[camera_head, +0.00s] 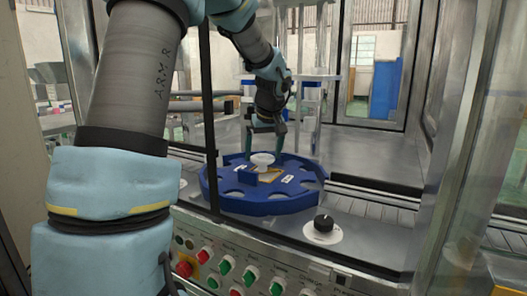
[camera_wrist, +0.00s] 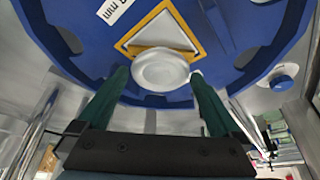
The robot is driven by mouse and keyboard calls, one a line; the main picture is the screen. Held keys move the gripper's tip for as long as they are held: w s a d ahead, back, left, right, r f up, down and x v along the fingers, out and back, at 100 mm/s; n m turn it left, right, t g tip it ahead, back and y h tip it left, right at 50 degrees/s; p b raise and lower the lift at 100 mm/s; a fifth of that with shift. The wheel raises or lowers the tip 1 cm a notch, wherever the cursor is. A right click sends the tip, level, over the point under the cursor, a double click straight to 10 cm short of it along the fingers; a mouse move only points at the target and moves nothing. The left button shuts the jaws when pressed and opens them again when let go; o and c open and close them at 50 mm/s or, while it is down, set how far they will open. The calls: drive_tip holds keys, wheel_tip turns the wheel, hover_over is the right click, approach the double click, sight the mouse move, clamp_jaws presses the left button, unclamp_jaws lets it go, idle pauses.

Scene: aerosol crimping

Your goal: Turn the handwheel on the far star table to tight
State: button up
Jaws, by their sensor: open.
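The blue star table (camera_head: 262,205) is a round plate with notches in its rim, standing on the metal deck behind the front panel. A small white round handwheel (camera_head: 262,158) sits at its middle; in the wrist view the handwheel (camera_wrist: 160,69) lies beside a yellow-edged triangular label. My gripper (camera_head: 264,147) is over the table's middle, pointing down. Its two green fingers are apart, one to each side of the handwheel in the wrist view (camera_wrist: 160,76). I cannot tell whether they touch it. No turn mark on the handwheel can be made out.
A black knob (camera_head: 323,223) on a white dial stands on the deck in front of the table. Red and green buttons (camera_head: 225,264) line the sloped front panel. A dark upright post (camera_head: 207,110) stands left of the table. The metal deck behind right (camera_head: 380,155) is clear.

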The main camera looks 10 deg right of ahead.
drive_tip(key=c, duration=1)
drive_tip(key=shift+m, duration=0.3)
drive_tip(key=m+p, duration=0.1)
drive_tip(key=m+h+p, duration=0.1)
drive_tip(key=shift+a+r+m, duration=0.15)
drive_tip(key=shift+a+m, duration=0.05)
drive_tip(key=shift+m, duration=0.1)
drive_tip(key=m+h+p, duration=0.1)
drive_tip(key=m+p, duration=0.1)
drive_tip(key=p, duration=0.1)
drive_tip(key=shift+a, duration=0.15)
drive_tip(key=m+h+p, duration=0.1)
drive_tip(key=m+p, duration=0.2)
drive_tip(key=shift+w+m+g+p, duration=0.15)
drive_tip(key=shift+m+g+p, duration=0.2)
drive_tip(key=shift+m+g, duration=0.05)
drive_tip(key=shift+f, duration=0.2)
